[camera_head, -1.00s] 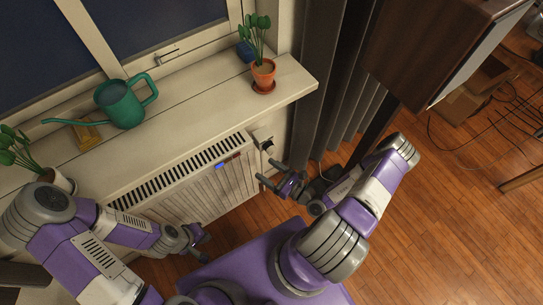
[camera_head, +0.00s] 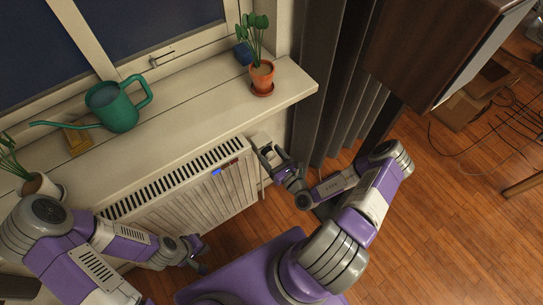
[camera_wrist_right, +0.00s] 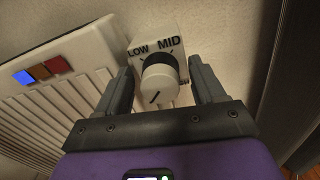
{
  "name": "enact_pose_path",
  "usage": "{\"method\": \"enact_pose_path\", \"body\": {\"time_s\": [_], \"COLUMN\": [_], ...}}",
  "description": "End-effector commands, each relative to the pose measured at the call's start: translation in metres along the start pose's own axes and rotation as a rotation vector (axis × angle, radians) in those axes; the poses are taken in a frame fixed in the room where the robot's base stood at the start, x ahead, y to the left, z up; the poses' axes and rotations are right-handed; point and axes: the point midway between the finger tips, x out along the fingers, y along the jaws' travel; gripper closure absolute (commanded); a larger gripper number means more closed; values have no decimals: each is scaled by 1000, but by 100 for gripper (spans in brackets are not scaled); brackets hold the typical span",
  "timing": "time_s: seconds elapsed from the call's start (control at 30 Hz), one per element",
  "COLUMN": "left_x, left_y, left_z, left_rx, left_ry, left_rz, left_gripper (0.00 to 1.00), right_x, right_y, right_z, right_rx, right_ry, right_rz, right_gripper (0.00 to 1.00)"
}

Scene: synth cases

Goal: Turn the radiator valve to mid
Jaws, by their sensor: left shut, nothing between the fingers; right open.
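The radiator valve (camera_wrist_right: 160,76) has a white round knob in front of a pale plate printed LOW and MID. A third label at the right is mostly hidden by a finger. A dark line on the knob's face slants towards the lower left, away from MID. My right gripper (camera_wrist_right: 160,68) is open, one finger on each side of the knob; contact cannot be told. In the head view my right gripper (camera_head: 272,153) is at the radiator's right end and covers part of the valve. My left gripper (camera_head: 203,250) is shut and empty, low in front of the radiator (camera_head: 190,188).
A colour strip (camera_wrist_right: 43,72) on the radiator shows bright blue beside darker brown and red. The windowsill (camera_head: 190,115) overhangs the radiator, with a green watering can (camera_head: 113,108) and a potted plant (camera_head: 262,78). A dark curtain (camera_head: 325,100) hangs right of the valve.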

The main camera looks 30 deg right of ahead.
Motion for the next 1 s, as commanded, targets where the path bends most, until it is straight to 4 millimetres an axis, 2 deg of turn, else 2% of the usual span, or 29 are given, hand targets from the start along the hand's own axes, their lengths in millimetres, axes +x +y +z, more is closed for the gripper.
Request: {"method": "enact_pose_path", "body": {"time_s": [0.07,0.1,0.43,0.77,1.0], "left_x": [0,0,0,-6,-20], "left_y": [0,0,0,2,8], "left_z": [0,0,0,0,1], "left_rx": [0,0,0,0,0], "left_ry": [0,0,0,0,0], "left_rz": [0,0,0,0,0], "left_gripper": [100,100,100,100,100], "right_x": [0,0,0,-1,-1], "right_y": [0,0,0,0,-1], "right_z": [0,0,0,1,2], "right_rx": [0,0,0,46,191], "right_ry": [0,0,0,-1,-4], "right_rz": [0,0,0,-1,-1], "right_gripper": [31,34,85,86,86]}}
